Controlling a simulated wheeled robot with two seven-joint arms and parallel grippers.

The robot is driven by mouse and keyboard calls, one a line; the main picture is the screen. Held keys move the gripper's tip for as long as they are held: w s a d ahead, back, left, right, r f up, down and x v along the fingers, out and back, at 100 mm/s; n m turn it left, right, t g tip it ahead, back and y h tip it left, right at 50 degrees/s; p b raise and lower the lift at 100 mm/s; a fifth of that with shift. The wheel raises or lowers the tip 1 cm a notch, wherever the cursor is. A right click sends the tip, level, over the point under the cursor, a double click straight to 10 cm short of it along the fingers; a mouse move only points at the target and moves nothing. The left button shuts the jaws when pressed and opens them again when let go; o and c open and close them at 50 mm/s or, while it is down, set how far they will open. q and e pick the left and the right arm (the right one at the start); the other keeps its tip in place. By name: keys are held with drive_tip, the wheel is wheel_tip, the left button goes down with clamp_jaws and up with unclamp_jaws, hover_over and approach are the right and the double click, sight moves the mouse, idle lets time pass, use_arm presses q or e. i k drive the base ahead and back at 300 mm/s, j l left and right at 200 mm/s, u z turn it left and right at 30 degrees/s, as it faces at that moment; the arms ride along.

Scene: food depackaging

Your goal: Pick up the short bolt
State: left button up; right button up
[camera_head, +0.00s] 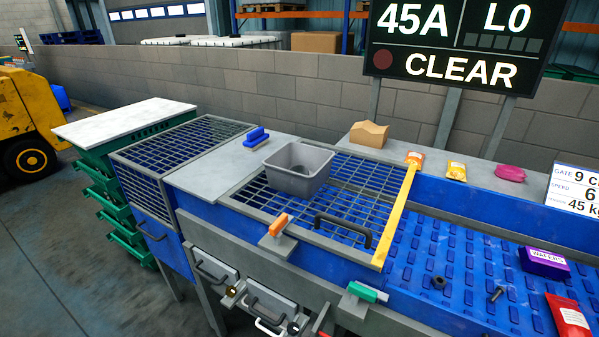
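A small dark bolt (496,294) lies on the blue ribbed conveyor belt (462,262) at the lower right, between a purple box and a dark nut-like piece (438,282). No second bolt is clear in view, so its length cannot be compared. Neither of my grippers is in view.
The purple box (544,262) and a red pouch (569,318) lie on the belt near the bolt. A yellow bar (396,220) edges the belt's left side. A grey bin (299,170) stands on the blue grating. An orange lever (279,225) and green lever (367,292) stick up in front.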

sight(500, 290)
drive_tip(key=i+l+z, duration=0.1)
drive_tip(key=z, duration=1.3)
drive_tip(key=i+l, duration=0.05)
